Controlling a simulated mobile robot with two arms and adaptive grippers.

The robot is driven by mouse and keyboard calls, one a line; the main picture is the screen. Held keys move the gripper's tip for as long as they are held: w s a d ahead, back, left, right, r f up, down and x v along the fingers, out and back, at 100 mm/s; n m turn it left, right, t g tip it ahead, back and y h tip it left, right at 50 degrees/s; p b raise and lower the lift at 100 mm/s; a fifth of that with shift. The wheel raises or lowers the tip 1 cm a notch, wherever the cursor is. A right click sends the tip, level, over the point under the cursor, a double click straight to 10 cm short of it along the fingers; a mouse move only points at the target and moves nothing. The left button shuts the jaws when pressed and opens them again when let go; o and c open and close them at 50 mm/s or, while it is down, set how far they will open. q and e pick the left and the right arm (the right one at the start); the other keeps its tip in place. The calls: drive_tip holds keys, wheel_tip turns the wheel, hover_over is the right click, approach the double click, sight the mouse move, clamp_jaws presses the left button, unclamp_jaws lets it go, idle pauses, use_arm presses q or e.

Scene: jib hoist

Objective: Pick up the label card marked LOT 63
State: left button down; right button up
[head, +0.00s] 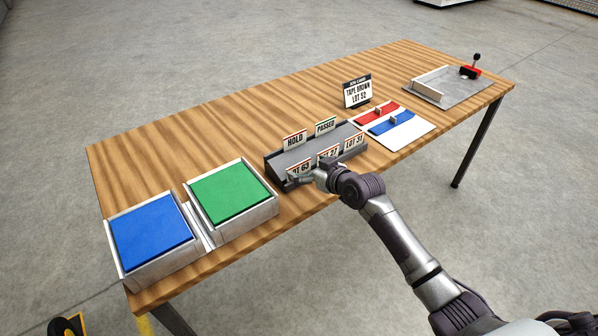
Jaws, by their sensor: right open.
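The LOT 63 label card (300,169) stands in the front row of a dark card rack (273,165), at its left end. Its lower part is partly hidden by my right gripper. My right gripper (294,182) is open, with its fingers at the front of the rack by this card. I cannot tell whether the fingers touch the card. Another lot card (328,156) stands beside it, partly hidden, and a LOT 31 card (354,142) stands at the right. HOLD (294,140) and PASSED (325,126) cards stand in the back row. My left gripper is not in view.
A blue pad tray (150,232) and a green pad tray (231,194) stand left of the rack. A sign reading LOT 52 (357,92) stands behind it. A white board with red and blue pieces (405,137) and a metal plate with a lever (455,92) are to the right. The table's back left is clear.

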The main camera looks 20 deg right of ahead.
sight(299, 164)
drive_tip(key=shift+x, duration=1.6)
drive_tip(key=shift+r, duration=0.1)
drive_tip(key=shift+c, duration=0.2)
drive_tip(key=c, duration=0.4)
